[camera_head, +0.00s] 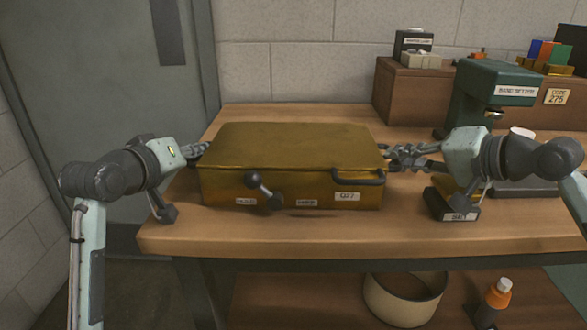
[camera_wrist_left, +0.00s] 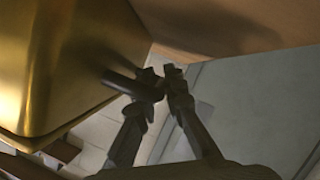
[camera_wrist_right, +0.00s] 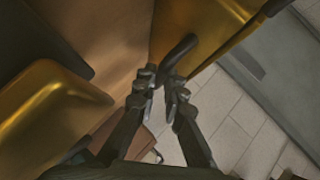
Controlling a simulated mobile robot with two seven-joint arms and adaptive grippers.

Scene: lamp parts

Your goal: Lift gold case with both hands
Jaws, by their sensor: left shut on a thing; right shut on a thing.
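The gold case (camera_head: 290,145) is a wide, shut box at the table's front, with labels and a dark lever (camera_head: 263,190) on its front face. It looks level; a dark patch shows beneath its front edge, but I cannot tell whether it is clear of the table. My left gripper (camera_head: 196,150) is at its left side, shut on a dark side handle, which shows in the left wrist view (camera_wrist_left: 122,83). My right gripper (camera_head: 398,157) is at its right side, shut on a dark curved handle (camera_wrist_right: 180,48), its grip partly hidden by the fingers.
The wooden table (camera_head: 300,237) has a little bare room in front of the case. A green machine (camera_head: 485,88) and a dark labelled block (camera_head: 452,204) stand near my right arm. A brown cabinet (camera_head: 430,95) is at the back right. A wall and grey door (camera_head: 110,90) are behind.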

